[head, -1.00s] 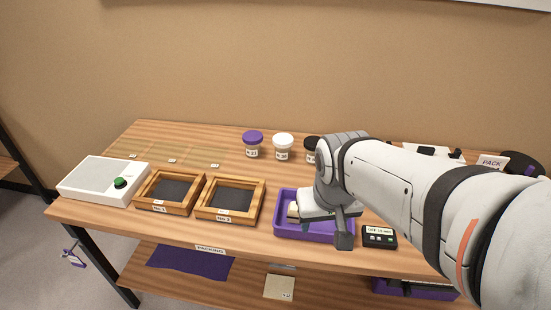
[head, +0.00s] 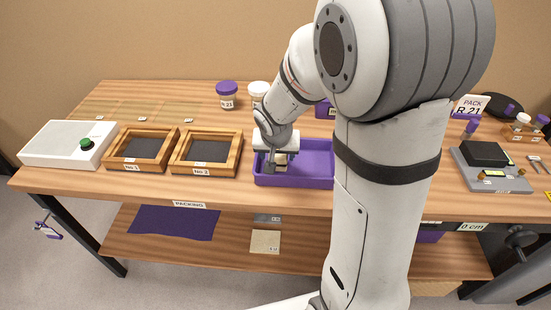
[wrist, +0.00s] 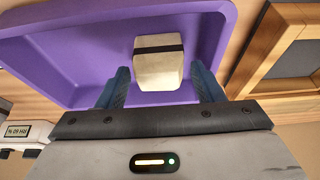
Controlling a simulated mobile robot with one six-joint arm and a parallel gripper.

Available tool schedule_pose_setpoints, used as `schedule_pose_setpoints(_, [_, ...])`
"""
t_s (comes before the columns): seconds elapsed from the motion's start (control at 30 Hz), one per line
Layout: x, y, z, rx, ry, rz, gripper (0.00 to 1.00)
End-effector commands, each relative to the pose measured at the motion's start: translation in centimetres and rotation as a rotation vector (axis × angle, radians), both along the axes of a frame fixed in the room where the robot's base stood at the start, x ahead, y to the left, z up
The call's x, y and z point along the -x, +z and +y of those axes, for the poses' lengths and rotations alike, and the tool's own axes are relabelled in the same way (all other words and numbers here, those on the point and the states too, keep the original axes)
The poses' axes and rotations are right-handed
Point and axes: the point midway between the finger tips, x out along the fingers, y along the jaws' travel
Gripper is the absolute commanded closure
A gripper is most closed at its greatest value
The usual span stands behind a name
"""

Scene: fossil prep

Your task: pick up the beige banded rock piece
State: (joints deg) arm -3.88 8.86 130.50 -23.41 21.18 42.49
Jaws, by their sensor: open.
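The beige rock piece (wrist: 158,70) with one dark band lies in the purple tray, and its pale body shows large in the wrist view. In the head view the rock (head: 280,160) shows only in small part by my gripper. My gripper (wrist: 163,88) is open, with one blue-grey finger on either side of the rock's near end. Some purple floor shows between the rock and the fingers, and no firm contact is visible. In the head view my gripper (head: 275,163) is down over the tray's left part.
The purple tray (head: 310,182) has raised walls close around my gripper. Two wooden frames with dark insets, the nearer one (head: 236,160) and the farther one (head: 110,154), stand left of it. Jars stand behind, including a purple-lidded one (head: 227,95). My arm hides the table's right middle.

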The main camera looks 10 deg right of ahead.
Motion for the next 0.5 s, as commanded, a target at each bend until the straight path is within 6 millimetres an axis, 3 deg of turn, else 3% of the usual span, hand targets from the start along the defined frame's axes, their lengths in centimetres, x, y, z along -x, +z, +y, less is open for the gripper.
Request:
schedule_pose_setpoints(0.2, [-1.1,-2.7,-0.5,0.0,0.0,0.002,0.39])
schedule_pose_setpoints(0.5, [-1.3,-2.9,-0.5,0.0,0.001,0.0,0.4])
